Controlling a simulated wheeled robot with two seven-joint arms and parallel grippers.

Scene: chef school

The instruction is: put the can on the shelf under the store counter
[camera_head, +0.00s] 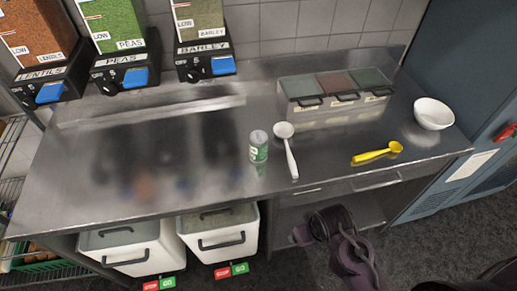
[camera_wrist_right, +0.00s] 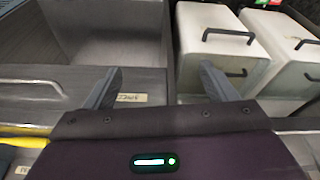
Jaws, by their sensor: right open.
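The can (camera_head: 258,146), silver on top with a green and white label, stands upright on the steel store counter (camera_head: 215,185), beside a white ladle. The open shelf space (camera_head: 290,215) under the counter lies below the drawers, right of the white bins; it also shows in the right wrist view (camera_wrist_right: 110,35). My right gripper (camera_wrist_right: 161,68) is open and empty, with both fingers apart, in front of the counter. In the head view my right arm is low, below the drawers, and its fingertips are hard to make out. My left gripper is not in view.
The white ladle (camera_head: 289,150), yellow scoop (camera_head: 377,153), white bowl (camera_head: 433,113) and lidded container (camera_head: 335,95) stand on the counter. Two white bins (camera_head: 222,235) are under it, left of the shelf space. Food dispensers (camera_head: 122,62) line the back left. The counter's left part is clear.

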